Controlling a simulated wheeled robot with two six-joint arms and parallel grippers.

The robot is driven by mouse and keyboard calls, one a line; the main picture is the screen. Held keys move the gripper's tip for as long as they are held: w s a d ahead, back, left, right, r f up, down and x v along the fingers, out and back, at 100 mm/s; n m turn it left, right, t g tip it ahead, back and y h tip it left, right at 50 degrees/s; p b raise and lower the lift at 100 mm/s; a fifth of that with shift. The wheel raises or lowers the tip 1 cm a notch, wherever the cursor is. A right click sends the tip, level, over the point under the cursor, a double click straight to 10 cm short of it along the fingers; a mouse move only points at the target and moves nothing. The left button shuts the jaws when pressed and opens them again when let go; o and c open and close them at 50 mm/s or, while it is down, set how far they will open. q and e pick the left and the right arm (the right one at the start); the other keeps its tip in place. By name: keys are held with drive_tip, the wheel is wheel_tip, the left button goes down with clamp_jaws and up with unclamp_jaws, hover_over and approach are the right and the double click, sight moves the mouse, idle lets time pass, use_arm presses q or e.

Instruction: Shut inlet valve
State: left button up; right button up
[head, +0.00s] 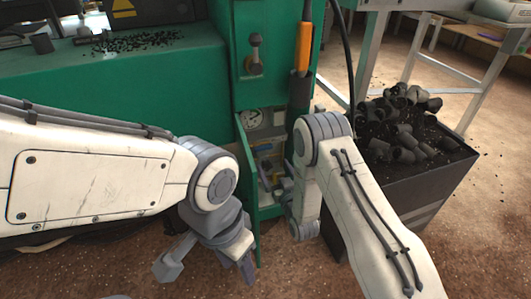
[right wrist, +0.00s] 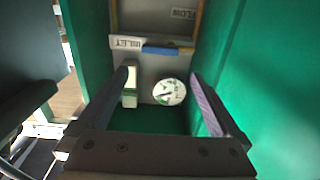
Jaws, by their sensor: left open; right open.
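A small open compartment in the green machine holds a grey panel with a label reading INLET (right wrist: 127,43). A blue valve handle (right wrist: 160,50) lies crosswise beside that label in the right wrist view. In the head view my right arm hides part of the compartment. My left gripper (head: 208,265) is open and empty, low in front of the machine.
The green compartment door (head: 247,190) stands open between my two arms. A dark bin (head: 425,185) full of black pipe pieces (head: 400,125) stands to the right. An orange-handled tool (head: 304,45) hangs above the compartment. A label reading FLOW (right wrist: 183,13) is beyond the handle.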

sight(264, 148)
drive_tip(key=b+x, duration=0.3)
drive_tip(key=x, duration=0.5)
drive_tip(key=shift+w+f+b, duration=0.1)
drive_tip(key=shift+w+b, duration=0.2)
drive_tip(key=shift+b, duration=0.1)
drive_tip(key=shift+w+a, duration=0.25)
drive_tip(key=shift+w, duration=0.25)
drive_tip(key=c, duration=1.1)
